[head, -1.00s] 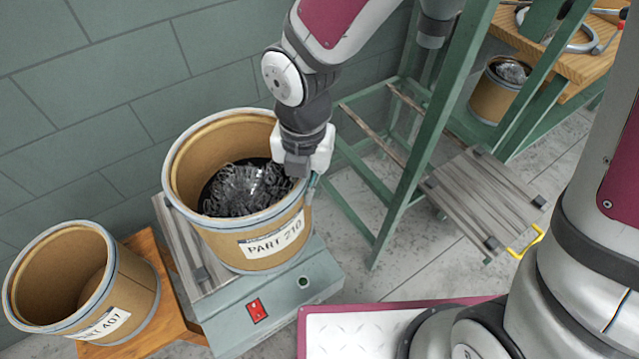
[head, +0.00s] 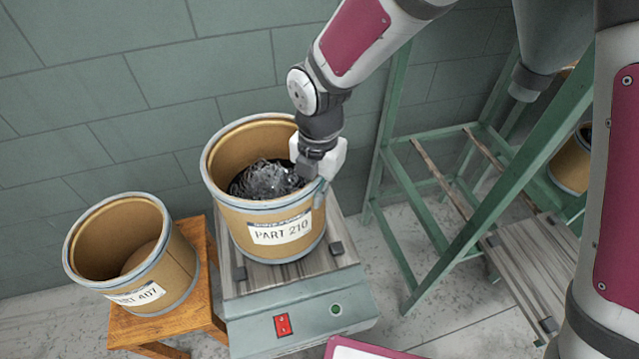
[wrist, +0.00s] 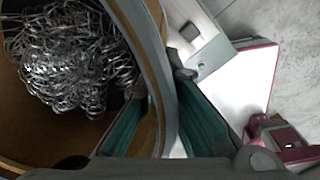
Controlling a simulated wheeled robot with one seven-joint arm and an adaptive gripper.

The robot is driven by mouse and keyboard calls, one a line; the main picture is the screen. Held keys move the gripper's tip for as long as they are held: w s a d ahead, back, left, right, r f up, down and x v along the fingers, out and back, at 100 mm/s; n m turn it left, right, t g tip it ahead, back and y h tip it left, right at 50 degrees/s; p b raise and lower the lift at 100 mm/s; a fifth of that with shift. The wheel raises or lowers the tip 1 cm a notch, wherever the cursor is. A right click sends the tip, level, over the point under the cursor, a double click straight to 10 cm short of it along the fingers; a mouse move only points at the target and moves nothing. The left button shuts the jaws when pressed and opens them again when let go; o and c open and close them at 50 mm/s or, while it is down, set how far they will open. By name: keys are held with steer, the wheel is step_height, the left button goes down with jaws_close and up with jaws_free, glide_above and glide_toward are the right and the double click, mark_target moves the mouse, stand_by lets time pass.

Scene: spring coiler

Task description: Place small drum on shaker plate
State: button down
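The small drum (head: 228,215), brown with a grey rim and a "PART 210" label, holds a tangle of metal springs (head: 265,180). It stands upright over the slatted shaker plate (head: 290,272), with slats showing in front of it and dark corner pads at both sides. Whether its base fully rests on the plate is hard to tell. My gripper (head: 318,178) is at the drum's right rim. In the wrist view, its green fingers straddle the drum wall (wrist: 152,62), one inside and one outside, and appear shut on it.
An empty-looking "PART 407" drum (head: 180,262) stands on a wooden stool (head: 145,328) at left. The shaker's grey base (head: 255,335) has a red switch. A green metal frame (head: 405,185) stands at right, with another slatted plate (head: 530,265) near it. A wall is behind.

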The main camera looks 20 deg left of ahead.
steer(key=shift+f, duration=0.7)
steer(key=c, duration=1.8)
jaws_free()
step_height(320, 180, up, 12)
steer(key=p, duration=0.1)
steer(key=shift+d+r, duration=0.15)
